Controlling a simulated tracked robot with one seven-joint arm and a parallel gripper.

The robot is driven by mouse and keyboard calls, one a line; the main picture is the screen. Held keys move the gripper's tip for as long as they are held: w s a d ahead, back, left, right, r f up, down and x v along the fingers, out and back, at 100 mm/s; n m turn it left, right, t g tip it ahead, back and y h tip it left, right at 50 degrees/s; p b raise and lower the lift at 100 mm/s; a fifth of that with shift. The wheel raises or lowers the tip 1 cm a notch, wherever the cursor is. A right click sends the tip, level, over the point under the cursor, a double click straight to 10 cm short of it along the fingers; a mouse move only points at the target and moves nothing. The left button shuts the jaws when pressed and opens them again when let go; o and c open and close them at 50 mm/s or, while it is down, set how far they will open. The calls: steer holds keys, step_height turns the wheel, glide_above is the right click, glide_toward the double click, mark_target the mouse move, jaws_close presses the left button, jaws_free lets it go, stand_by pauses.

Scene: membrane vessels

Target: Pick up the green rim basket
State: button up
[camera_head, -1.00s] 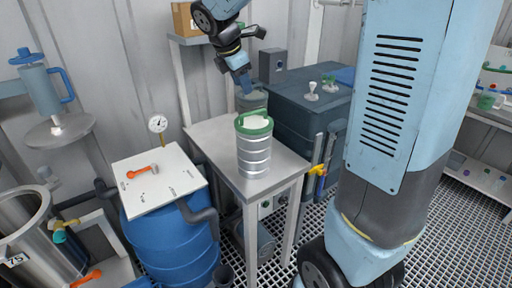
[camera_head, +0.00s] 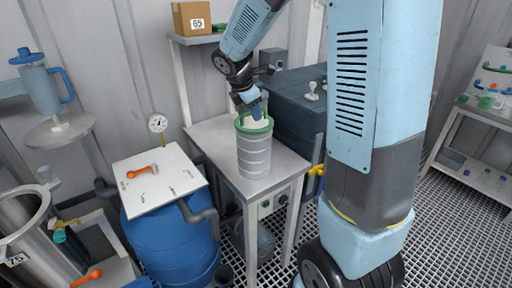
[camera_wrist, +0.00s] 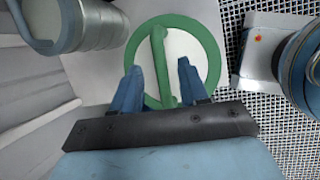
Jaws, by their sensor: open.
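The green rim basket (camera_head: 254,125) sits in the top of a ribbed silver vessel (camera_head: 254,157) on a metal table. Its green ring and crossbar handle (camera_wrist: 157,55) show from above in the wrist view, with a white inside. My gripper (camera_head: 256,112) is just above the rim, pointing down. In the wrist view its two blue fingers (camera_wrist: 160,75) are apart, one on each side of the green crossbar. I cannot tell whether they touch it. The lower end of the bar is hidden behind the dark gripper body.
The grey metal table (camera_head: 216,139) has bare surface left of the vessel. A blue barrel with a white lid (camera_head: 160,180) stands front left. A dark tank (camera_head: 295,97) is behind right. Another metal cylinder (camera_wrist: 85,22) is close by in the wrist view.

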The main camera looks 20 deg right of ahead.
jaws_close()
stand_by(0.4)
stand_by(1.1)
